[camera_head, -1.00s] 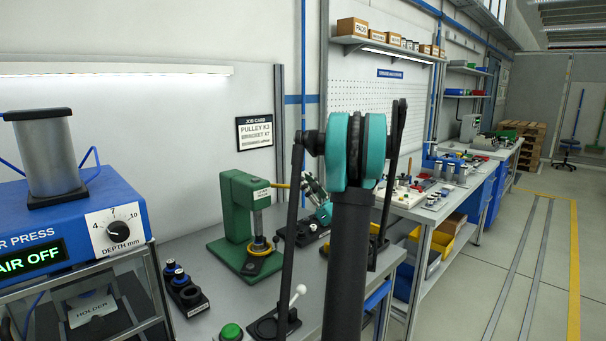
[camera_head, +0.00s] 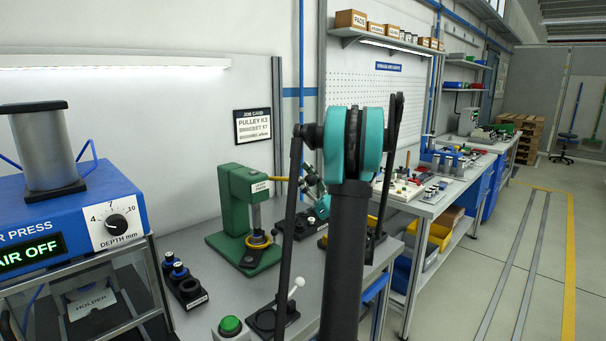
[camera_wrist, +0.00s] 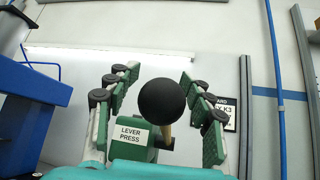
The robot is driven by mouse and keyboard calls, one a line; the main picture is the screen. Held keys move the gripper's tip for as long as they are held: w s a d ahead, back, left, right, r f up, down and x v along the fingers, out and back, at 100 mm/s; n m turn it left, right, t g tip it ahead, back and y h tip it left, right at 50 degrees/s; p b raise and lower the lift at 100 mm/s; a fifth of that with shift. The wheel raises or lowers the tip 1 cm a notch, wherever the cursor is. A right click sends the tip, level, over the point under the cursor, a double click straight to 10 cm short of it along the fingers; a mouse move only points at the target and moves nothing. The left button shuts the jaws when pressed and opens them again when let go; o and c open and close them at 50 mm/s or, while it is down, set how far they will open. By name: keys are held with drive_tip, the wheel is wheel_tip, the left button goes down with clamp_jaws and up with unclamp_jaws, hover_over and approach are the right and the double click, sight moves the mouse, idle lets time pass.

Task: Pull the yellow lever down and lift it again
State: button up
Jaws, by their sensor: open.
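The green lever press (camera_head: 234,200) stands on the bench in the head view, left of my arm. Its yellow lever (camera_head: 281,178) sticks out to the right from the top, roughly level, toward my gripper (camera_head: 310,182). My arm partly hides that area. In the wrist view the lever ends in a black ball knob (camera_wrist: 161,100), with a short tan-yellow stem (camera_wrist: 167,132) behind it. My gripper (camera_wrist: 160,77) is open, its green-padded fingers on both sides of the knob with gaps showing. The press's label plate (camera_wrist: 131,133) shows behind.
The blue air press (camera_head: 70,215) stands at the left. A holder with black and blue parts (camera_head: 184,283), a green button (camera_head: 230,325) and a white-knobbed lever (camera_head: 297,284) are on the bench. A second bench (camera_head: 445,203) runs along the wall; the floor at right is clear.

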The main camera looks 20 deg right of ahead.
drive_tip(key=v, duration=0.7)
drive_tip(key=shift+f, duration=0.2)
drive_tip(key=shift+o, duration=0.4)
drive_tip(key=shift+s+d, duration=0.1)
